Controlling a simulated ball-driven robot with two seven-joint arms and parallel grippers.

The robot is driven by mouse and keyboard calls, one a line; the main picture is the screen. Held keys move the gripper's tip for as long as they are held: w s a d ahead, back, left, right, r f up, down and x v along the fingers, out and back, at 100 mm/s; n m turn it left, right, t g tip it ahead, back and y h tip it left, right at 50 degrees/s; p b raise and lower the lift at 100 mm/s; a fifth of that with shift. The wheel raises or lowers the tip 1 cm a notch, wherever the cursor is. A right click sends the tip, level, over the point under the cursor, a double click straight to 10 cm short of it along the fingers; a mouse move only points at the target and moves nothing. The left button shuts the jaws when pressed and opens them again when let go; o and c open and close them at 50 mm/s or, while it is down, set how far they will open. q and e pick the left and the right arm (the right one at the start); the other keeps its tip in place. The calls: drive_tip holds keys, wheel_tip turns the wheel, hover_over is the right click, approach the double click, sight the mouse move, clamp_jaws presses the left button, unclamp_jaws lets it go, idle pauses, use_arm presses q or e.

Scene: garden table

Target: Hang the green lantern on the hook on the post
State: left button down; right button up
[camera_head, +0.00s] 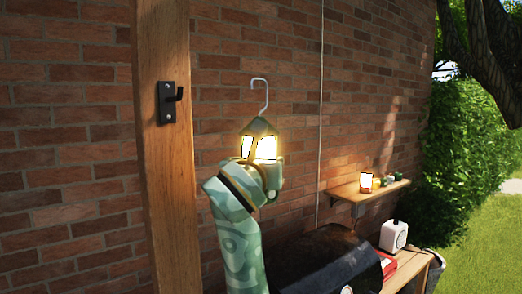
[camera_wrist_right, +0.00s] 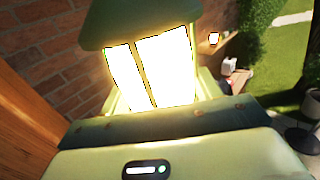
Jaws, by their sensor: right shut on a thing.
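The green lantern (camera_head: 262,127) is lit and upright, with a pale wire hook (camera_head: 261,90) curving above its dark green roof. My right gripper (camera_head: 262,172) is shut on it low down, and my arm hides its lower part. In the right wrist view the lantern's glowing panes (camera_wrist_right: 150,75) fill the middle, just beyond the gripper body. The black hook (camera_head: 178,98) is on a plate on the wooden post (camera_head: 160,200), left of the lantern. The lantern's wire hook is apart from it, to its right and at about its height. My left gripper is not in view.
A brick wall (camera_head: 70,130) stands behind the post. At right, a wall shelf (camera_head: 350,196) holds a small lit lantern (camera_head: 366,182) and small objects. Below it are a dark covered shape (camera_head: 310,262), a white box (camera_head: 393,235) and a wooden bench (camera_head: 410,268). A thin cord hangs behind the lantern.

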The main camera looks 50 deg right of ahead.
drive_tip(key=shift+w+a, duration=0.25)
drive_tip(key=shift+a, duration=0.45)
drive_tip(key=shift+w+a, duration=0.2)
drive_tip(key=shift+a, duration=0.5)
drive_tip(key=shift+w+a+f+b, duration=0.15)
drive_tip(key=shift+w+a+f, duration=0.3)
drive_tip(key=shift+a, duration=1.65)
drive_tip(key=shift+w+a+f+b, duration=0.25)
drive_tip(key=shift+w+a, duration=0.25)
drive_tip(key=shift+a, duration=1.65)
drive_tip(key=shift+w+a+f+b, duration=0.1)
drive_tip(key=shift+w+a+f, duration=0.4)
drive_tip(key=shift+a, duration=1.6)
drive_tip(key=shift+r, duration=0.1)
drive_tip(key=o, duration=1.4)
drive_tip(key=shift+c, duration=0.2)
drive_tip(key=b+v, duration=0.5)
drive_tip(key=v, duration=1.1)
drive_tip(key=shift+s, duration=0.2)
